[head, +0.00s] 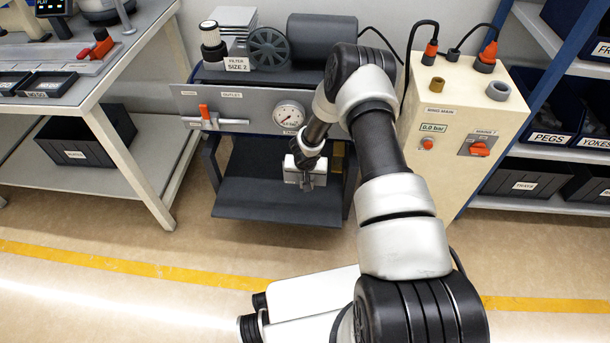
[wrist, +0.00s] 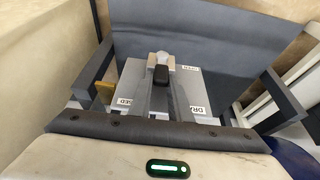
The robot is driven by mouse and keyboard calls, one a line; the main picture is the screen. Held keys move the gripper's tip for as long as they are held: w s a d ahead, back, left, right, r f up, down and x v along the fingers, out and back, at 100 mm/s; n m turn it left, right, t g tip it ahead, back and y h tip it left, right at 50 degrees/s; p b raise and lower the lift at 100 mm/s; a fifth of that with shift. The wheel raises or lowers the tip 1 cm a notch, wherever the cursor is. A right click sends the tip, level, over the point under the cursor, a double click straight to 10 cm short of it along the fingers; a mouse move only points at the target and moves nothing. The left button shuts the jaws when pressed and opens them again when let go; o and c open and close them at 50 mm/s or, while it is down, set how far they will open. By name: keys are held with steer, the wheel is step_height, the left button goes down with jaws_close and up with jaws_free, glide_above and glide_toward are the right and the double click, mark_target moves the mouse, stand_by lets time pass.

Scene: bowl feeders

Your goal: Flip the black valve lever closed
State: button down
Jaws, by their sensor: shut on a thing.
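My gripper (head: 306,178) reaches down over the dark shelf below the front panel of the compressor unit. In the wrist view the black valve lever (wrist: 161,75) shows as a short dark grip between my fingers, in front of a pale round valve part (wrist: 163,60). My gripper (wrist: 162,84) is shut on the lever. Around the lever lies a light label plate (wrist: 132,80), with an OPEN tag at the far right, a partly hidden tag ending in "SED" at the near left, and a cut-off "DRA" tag. My gripper hides the lever in the head view.
A pressure gauge (head: 290,116) and an orange-handled outlet valve (head: 205,115) sit on the panel above. The dark shelf (head: 270,205) has side rails close to my gripper. A beige cabinet (head: 455,130) stands right, a workbench (head: 95,95) left. The floor in front is clear.

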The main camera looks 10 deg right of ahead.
steer(key=c, duration=1.6)
jaws_free()
steer(key=shift+c, duration=0.2)
steer(key=p+v, duration=0.2)
steer(key=v, duration=1.5)
steer(key=shift+d+r, duration=0.15)
steer(key=shift+r, duration=0.15)
